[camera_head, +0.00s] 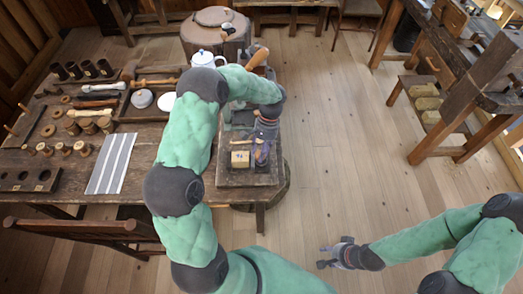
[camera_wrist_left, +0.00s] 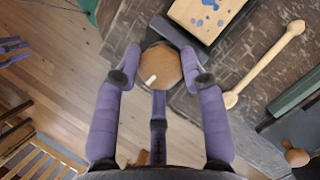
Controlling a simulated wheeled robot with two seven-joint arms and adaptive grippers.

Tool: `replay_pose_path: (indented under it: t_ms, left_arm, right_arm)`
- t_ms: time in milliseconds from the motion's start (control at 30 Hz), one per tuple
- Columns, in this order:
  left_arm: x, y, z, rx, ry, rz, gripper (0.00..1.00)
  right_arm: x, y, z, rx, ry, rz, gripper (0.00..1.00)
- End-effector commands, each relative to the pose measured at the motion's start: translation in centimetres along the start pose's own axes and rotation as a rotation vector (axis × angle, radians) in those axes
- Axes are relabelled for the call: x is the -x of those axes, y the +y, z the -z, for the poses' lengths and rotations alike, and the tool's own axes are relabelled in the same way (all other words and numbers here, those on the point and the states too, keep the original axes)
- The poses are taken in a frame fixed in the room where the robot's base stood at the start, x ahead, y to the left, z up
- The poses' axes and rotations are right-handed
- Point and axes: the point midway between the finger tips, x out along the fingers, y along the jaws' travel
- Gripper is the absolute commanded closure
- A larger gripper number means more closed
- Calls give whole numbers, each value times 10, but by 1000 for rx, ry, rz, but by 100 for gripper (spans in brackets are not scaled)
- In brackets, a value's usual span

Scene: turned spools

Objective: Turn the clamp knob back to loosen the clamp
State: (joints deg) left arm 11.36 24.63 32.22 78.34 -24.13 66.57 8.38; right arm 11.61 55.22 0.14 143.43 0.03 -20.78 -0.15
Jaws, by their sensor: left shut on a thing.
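The clamp knob (camera_wrist_left: 158,66) is a round wooden disc with a small pale mark, seen at the bench edge in the left wrist view. In the head view my left gripper (camera_head: 262,148) points down at the front of the small bench and hides the knob. A pale wooden block (camera_head: 240,159) lies beside the gripper; its blue-spotted face shows in the left wrist view (camera_wrist_left: 208,16). My right gripper (camera_head: 330,256) is open and empty above the floor.
A thin wooden rod (camera_wrist_left: 265,65) lies on the bench beside the block. A long table (camera_head: 60,158) with spools, tools and a striped cloth (camera_head: 111,163) stands at the left. A white pot (camera_head: 205,59) stands behind my left arm.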

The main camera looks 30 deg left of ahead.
Motion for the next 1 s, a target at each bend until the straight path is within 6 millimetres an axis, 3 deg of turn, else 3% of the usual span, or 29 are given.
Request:
replay_pose_path:
  t_ms: [533,567,600,1000]
  left_arm:
    - [2,-3,-1,24,-1,-5,91]
    - [2,-3,-1,24,-1,-5,50]
    - [2,-3,-1,23,-1,-5,39]
    - [0,-1,-1,19,-2,-6,36]
  right_arm:
    - [1,0,0,0,0,0,60]
    - [1,0,0,0,0,0,60]
    - [1,0,0,0,0,0,60]
    - [1,0,0,0,0,0,60]
